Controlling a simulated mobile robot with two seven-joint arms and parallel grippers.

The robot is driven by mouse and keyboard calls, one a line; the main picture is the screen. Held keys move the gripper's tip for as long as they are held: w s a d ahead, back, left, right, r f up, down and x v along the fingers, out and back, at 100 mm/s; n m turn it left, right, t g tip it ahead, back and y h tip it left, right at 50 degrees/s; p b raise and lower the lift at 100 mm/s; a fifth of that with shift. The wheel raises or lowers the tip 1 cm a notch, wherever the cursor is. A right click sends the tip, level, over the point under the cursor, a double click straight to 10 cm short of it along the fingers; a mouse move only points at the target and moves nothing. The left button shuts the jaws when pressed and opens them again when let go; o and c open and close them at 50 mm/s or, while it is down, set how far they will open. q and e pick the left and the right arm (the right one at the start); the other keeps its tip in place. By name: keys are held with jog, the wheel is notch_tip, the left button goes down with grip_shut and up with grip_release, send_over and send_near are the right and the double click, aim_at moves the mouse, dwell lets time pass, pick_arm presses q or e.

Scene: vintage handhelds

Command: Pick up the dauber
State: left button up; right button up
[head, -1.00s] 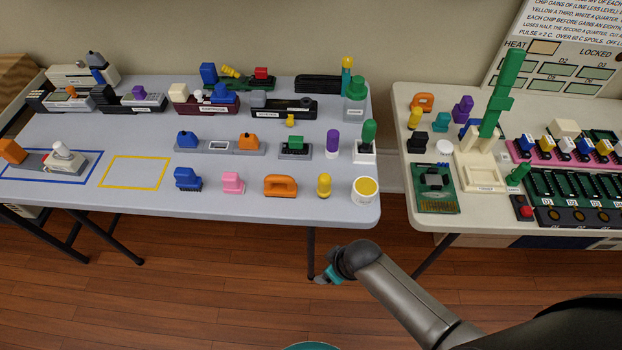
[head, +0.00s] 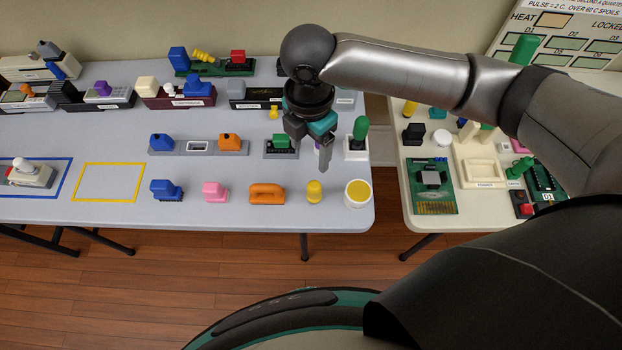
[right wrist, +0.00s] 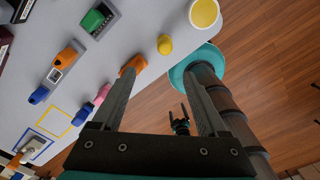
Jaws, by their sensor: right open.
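I cannot tell for sure which piece is the dauber. A green-handled piece (head: 360,132) stands upright in a white block. A small yellow round-topped piece (head: 314,192) stands at the table's front edge, left of a white tub with a yellow top (head: 357,193). The yellow piece also shows in the right wrist view (right wrist: 165,44). My right gripper (head: 324,160) points down over the table, left of the green handle and behind the yellow piece. It largely hides a purple piece. In the right wrist view its fingers (right wrist: 163,100) are apart with nothing between them.
An orange handle (head: 266,194), a pink piece (head: 215,192) and a blue piece (head: 167,190) line the front. A grey rail (head: 197,146) with blue and orange pieces lies behind them. A yellow outline (head: 108,182) is empty. A second table (head: 410,190) stands right, across a gap.

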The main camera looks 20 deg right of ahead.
jog(key=b, duration=0.2)
send_near(314, 184)
jog(key=f, duration=0.5)
jog(key=shift+w+a+f, duration=0.15)
jog(key=shift+a, duration=0.15)
jog(key=shift+s+d+f+b, duration=0.2)
jog(key=shift+f+b, duration=0.2)
jog(key=shift+f, duration=1.05)
jog(key=shift+s+d+f+b, duration=0.15)
jog(key=shift+f+b, duration=0.2)
jog(key=shift+f, duration=1.1)
pick_arm(q)
jog(key=f, duration=0.3)
jog(key=shift+s+d+f, duration=0.2)
jog(key=shift+s+f, duration=0.1)
pick_arm(e)
jog(key=shift+w, duration=0.1)
jog(key=shift+c, duration=0.2)
grip_shut()
